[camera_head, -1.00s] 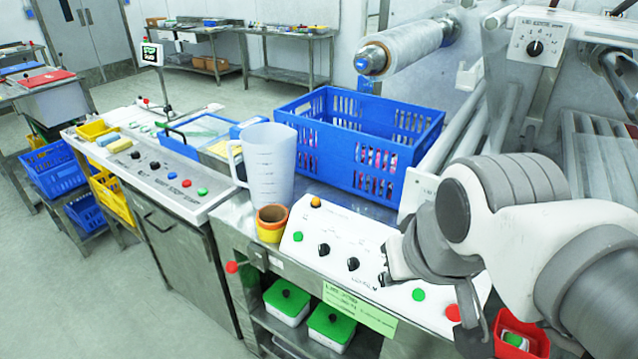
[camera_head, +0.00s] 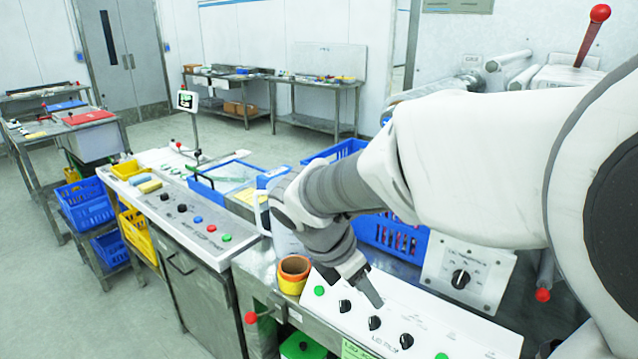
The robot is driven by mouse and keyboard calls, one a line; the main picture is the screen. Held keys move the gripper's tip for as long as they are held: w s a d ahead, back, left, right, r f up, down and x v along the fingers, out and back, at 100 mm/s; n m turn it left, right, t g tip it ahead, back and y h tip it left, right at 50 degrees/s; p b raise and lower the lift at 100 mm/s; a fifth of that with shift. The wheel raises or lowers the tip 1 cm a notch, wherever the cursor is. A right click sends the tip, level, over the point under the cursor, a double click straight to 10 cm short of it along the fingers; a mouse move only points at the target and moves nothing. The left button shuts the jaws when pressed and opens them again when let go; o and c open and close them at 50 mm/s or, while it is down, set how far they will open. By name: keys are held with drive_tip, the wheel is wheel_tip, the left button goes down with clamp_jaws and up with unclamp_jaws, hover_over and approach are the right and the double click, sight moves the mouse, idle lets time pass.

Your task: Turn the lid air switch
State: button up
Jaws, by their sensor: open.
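A white sloped control panel (camera_head: 440,325) at the bottom carries a row of black rotary knobs: a left knob (camera_head: 345,306), a middle knob (camera_head: 374,323) and a right knob (camera_head: 406,341). Their small labels are too blurred to tell for sure which is the lid air switch. My gripper (camera_head: 371,293) points down at the panel, just above and between the left and middle knobs. It is open, with no object seen between its fingers. I cannot tell whether a fingertip touches the panel. A further black knob (camera_head: 461,279) sits on a separate upright white box behind.
A blue crate (camera_head: 395,236) and a pale jug (camera_head: 285,238) are partly hidden behind my arm. A green button (camera_head: 319,291) is at the panel's left end. Another control panel (camera_head: 190,215) lies further left.

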drive_tip(key=w+a+f+n, duration=0.4)
drive_tip(key=w+a+n, duration=0.1)
drive_tip(key=n, duration=0.3)
drive_tip(key=b, duration=0.3)
approach(370, 322)
drive_tip(key=shift+n+h, duration=0.4)
drive_tip(key=x, duration=0.9)
drive_tip(key=shift+a+f, duration=0.2)
drive_tip(key=shift+a, duration=0.05)
clamp_jaws()
